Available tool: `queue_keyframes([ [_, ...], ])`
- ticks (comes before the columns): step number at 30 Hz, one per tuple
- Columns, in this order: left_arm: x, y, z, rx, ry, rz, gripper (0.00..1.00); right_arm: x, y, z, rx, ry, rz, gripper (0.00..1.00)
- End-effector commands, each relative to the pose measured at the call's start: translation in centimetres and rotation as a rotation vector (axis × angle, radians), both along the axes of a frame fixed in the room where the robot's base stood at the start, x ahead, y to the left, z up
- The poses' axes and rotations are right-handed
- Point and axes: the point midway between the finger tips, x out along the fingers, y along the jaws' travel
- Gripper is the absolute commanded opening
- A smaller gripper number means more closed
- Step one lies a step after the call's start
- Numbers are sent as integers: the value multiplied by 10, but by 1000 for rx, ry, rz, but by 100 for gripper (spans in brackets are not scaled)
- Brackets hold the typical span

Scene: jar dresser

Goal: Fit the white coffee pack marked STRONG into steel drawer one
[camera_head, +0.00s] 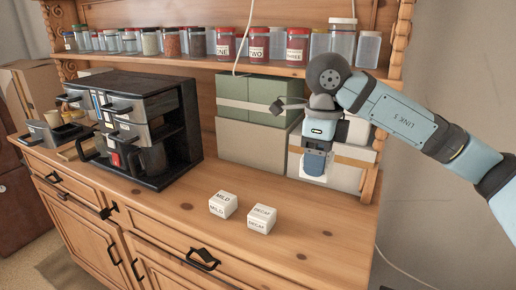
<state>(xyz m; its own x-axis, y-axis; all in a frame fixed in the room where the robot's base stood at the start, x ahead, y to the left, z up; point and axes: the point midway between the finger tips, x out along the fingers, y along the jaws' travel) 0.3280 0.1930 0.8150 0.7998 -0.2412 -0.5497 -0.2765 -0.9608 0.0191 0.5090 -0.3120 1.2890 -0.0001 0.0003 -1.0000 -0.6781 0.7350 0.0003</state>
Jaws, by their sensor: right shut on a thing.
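My right gripper (316,168) comes in from the right and hangs above the right part of the dresser top, pointing down. It is shut on a white pack (313,178), which is mostly hidden by the fingers; no marking on it can be read. A black unit (180,125) with steel-fronted drawers (128,133) stands on the left half of the top, well left of the gripper. Which drawer is drawer one cannot be read. My left gripper is not in view.
White packs marked MILD (223,204) and DECAF (262,220) stand on the front middle of the dresser top (185,215). Green boxes (248,92) and white boxes (345,176) stand at the back. A shelf of jars (257,46) is above. Wood between unit and packs is clear.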

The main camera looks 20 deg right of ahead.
Motion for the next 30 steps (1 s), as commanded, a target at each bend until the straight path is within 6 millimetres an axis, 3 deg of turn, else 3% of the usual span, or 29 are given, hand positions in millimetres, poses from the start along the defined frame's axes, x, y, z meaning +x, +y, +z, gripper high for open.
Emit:
queue_keyframes([
  [5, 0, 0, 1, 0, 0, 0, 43, 0, 1, 0, 0, 1, 19, 38],
  [11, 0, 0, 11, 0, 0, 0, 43, 4, 7, -18, -1, 6, 245, 38],
  [21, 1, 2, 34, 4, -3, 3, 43, 7, 29, -77, 0, 12, 986, 38],
  [30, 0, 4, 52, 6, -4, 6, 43, -3, 49, -130, 3, 11, 1669, 38],
])
